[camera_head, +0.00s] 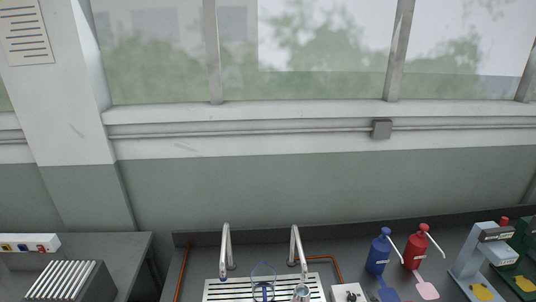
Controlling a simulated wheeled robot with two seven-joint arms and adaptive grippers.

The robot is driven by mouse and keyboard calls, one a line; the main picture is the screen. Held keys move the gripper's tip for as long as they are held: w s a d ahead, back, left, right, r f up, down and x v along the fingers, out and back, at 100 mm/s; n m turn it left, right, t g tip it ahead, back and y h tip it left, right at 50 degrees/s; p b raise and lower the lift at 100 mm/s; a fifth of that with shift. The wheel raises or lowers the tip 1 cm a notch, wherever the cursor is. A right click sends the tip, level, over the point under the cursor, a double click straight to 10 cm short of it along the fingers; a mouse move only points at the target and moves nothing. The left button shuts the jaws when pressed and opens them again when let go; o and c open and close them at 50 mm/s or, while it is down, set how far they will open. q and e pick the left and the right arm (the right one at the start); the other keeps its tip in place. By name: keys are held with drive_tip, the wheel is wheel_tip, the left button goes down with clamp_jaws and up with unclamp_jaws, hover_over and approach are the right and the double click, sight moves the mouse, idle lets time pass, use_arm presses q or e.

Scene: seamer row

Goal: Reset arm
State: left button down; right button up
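Neither of my grippers shows in the head view, and no part of my arms can be made out. The task line names no object apart from the arm. The view is on a grey counter (200,262) below a window wall.
Two silver taps (226,250) (297,250) stand over a slotted tray (212,293). A blue pump bottle (378,252), a red pump bottle (416,248), a grey-blue machine (478,260) and a green machine (520,262) stand right. A ribbed block (68,282) sits on the left bench (125,252).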

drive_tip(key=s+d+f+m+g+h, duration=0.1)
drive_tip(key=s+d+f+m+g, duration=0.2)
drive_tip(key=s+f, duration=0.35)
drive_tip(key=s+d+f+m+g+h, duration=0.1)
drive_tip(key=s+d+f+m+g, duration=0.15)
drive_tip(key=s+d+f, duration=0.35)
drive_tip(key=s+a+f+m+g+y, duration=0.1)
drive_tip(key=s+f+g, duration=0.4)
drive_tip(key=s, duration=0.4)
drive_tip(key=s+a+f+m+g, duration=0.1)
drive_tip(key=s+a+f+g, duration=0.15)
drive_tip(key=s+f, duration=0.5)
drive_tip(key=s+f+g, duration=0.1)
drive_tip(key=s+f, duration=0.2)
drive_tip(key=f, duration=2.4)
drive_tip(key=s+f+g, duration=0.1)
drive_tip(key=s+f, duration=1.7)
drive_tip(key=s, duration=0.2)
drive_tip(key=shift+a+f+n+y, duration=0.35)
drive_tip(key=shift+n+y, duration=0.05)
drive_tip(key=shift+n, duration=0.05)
